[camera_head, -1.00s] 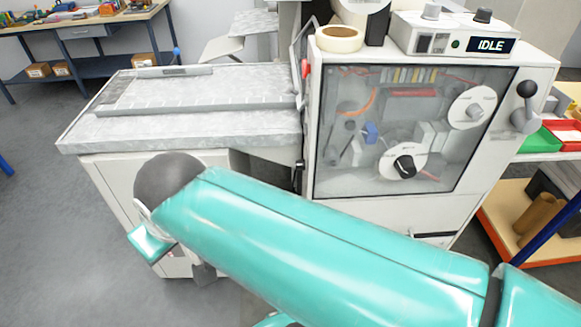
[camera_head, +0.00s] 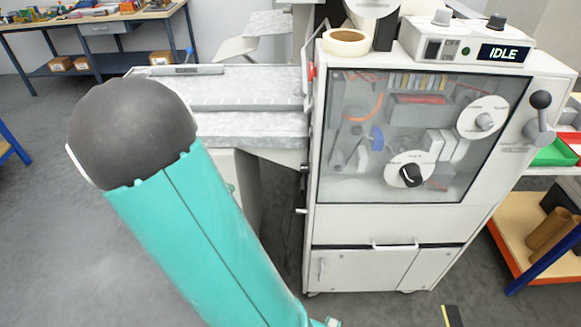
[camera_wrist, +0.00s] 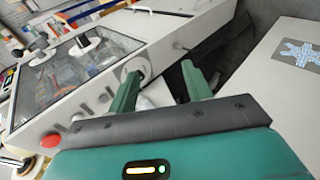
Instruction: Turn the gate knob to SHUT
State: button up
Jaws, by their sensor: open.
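The white machine (camera_head: 345,220) stands ahead with a clear window. Behind it are a white dial with a black knob (camera_head: 410,175) and a second white dial with a pale knob (camera_head: 485,121). Their labels are too small to read, so I cannot tell which is the gate knob. In the wrist view my gripper (camera_wrist: 158,82) is open, with two green fingers apart and nothing between them. A round pale disc with a dark centre (camera_wrist: 138,68) shows close behind the left finger; whether they touch is unclear. My gripper is hidden in the head view.
A control box reading IDLE (camera_head: 500,52) and a tape roll (camera_head: 346,41) sit on top. A black-balled lever (camera_head: 540,102) is on the machine's right. A red button (camera_wrist: 51,141) shows in the wrist view. A grey table (camera_head: 250,125) adjoins the left side.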

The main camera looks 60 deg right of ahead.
jog(key=d+f+m+g+h, duration=0.3)
jog(key=d+f+g, duration=0.25)
jog(key=d, duration=0.35)
jog(key=m+g+h, duration=0.2)
jog(key=h, duration=0.2)
send_near(305, 168)
jog(key=s+d, duration=0.4)
jog(key=d, duration=0.2)
jog(key=shift+s+r, duration=0.2)
jog(key=shift+s, duration=0.2)
jog(key=shift+d, duration=0.15)
jog(key=shift+c, duration=0.2)
jog(key=c, duration=0.9)
